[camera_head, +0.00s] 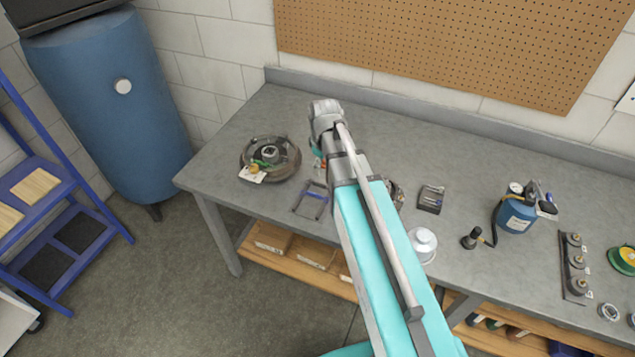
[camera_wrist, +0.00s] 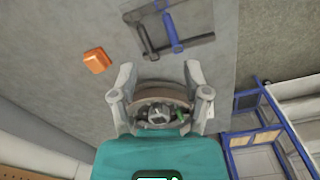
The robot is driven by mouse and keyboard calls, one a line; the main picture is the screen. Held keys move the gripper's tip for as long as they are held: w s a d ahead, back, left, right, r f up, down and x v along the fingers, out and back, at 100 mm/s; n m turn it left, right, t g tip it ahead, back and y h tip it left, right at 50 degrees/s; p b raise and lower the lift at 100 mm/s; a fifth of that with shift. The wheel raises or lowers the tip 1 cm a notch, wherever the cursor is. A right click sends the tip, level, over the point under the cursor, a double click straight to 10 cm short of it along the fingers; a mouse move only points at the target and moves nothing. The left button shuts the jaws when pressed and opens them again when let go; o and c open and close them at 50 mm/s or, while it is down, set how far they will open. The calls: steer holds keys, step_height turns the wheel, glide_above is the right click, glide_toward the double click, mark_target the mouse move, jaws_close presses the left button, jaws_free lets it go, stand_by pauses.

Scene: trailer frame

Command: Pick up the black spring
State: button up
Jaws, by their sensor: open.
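A dark, rod-like piece (camera_wrist: 148,42), which may be the black spring, lies beside a blue one (camera_wrist: 172,33) in a thin dark frame on the bench, in the wrist view. In the head view the frame (camera_head: 297,207) shows left of my arm, with a blue bar (camera_head: 315,196) across it; the black spring cannot be clearly told there. My gripper (camera_wrist: 160,67) is open, with nothing seen held, and the dark piece lies beyond its fingertips.
A round brake assembly (camera_head: 286,168) lies on the grey bench (camera_head: 225,150) left of the frame; in the wrist view it shows between my fingers. An orange block (camera_wrist: 97,60) lies nearby. Right stand a white domed part (camera_head: 423,240) and a blue gas canister (camera_head: 515,215).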

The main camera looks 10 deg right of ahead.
steer(key=w+n, duration=0.1)
steer(key=w, duration=0.1)
steer(key=w+r+n, duration=0.1)
steer(key=w+n, duration=0.1)
steer(key=shift+w+r+p, duration=0.15)
steer(key=shift+w+p, duration=0.15)
steer(key=shift+p, duration=0.1)
steer(key=b, duration=0.9)
glide_above(319, 185)
steer(key=f, duration=0.8)
steer(key=shift+w+d+f, duration=0.1)
steer(key=shift+w+f, duration=0.15)
steer(key=shift+f, duration=0.1)
steer(key=shift+f+b, duration=2.45)
steer(key=shift+f, duration=0.15)
steer(key=shift+c, duration=0.3)
jaws_close()
